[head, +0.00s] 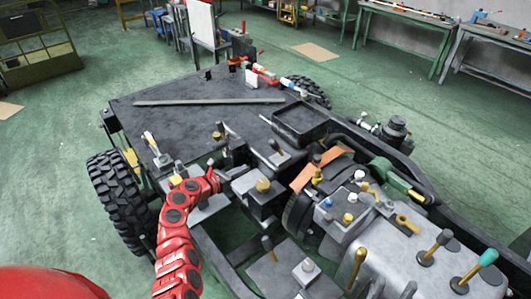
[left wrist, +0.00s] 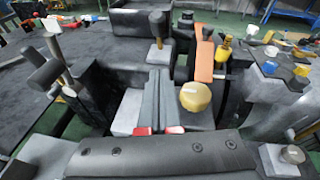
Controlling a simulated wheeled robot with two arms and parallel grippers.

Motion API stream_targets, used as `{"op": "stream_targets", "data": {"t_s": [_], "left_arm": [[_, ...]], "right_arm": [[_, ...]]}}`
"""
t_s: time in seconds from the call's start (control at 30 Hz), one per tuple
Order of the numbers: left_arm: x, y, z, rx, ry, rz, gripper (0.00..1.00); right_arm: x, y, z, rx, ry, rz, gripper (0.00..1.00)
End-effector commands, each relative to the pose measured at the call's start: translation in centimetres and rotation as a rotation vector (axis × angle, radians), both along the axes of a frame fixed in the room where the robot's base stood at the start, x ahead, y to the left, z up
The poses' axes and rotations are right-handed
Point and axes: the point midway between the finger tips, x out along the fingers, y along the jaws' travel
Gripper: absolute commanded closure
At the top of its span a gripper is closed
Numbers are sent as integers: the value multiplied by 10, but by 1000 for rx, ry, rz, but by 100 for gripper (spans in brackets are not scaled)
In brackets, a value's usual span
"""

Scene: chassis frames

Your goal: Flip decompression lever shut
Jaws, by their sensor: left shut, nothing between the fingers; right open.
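Several levers and knobs stand on the chassis; I cannot tell which is the decompression lever. A short black-knobbed lever (left wrist: 157,28) stands upright on a dark block ahead of my left gripper; it also shows in the head view (head: 275,147). A round yellow knob (left wrist: 195,97) sits just right of the fingers; it also shows in the head view (head: 263,186). Dark cylindrical handles (left wrist: 46,72) stand to the left of the fingers. My left gripper (left wrist: 159,76) is shut and empty, its fingers close together. It hides what lies beneath it. My right gripper is not in view.
An orange strap (left wrist: 205,58) stands beyond the yellow knob. In the head view, a grey engine-like block (head: 400,250) with gold and teal-tipped levers (head: 488,257) fills the lower right. A flat dark deck (head: 180,125) lies behind. A black tyre (head: 118,200) is at left.

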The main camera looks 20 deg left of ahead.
Motion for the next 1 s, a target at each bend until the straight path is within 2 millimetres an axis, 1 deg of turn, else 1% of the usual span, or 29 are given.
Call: {"op": "stream_targets", "data": {"t_s": [0.17,0.37,0.43,0.5,0.57,0.63,0.73,0.8,1.0], "left_arm": [[16,-9,-3,3,2,-2,100],[37,-19,-11,4,1,-2,100],[45,-25,-17,2,2,-3,100],[53,-28,-17,5,-2,-4,100],[59,-32,-21,4,4,-2,100],[69,-37,-25,6,-2,-4,100],[80,-44,-30,5,1,-4,100],[89,-46,-21,7,-1,0,100],[106,-53,-10,6,-2,1,100]], "right_arm": [[0,0,4,0,0,0,49],[0,0,1,0,0,0,49],[0,0,-4,0,0,0,49],[0,0,-8,0,0,0,49],[0,0,-11,0,0,0,49],[0,0,-21,0,0,0,49],[0,0,-31,0,0,0,49],[0,0,-30,0,0,0,49],[0,0,-36,0,0,0,49]]}}
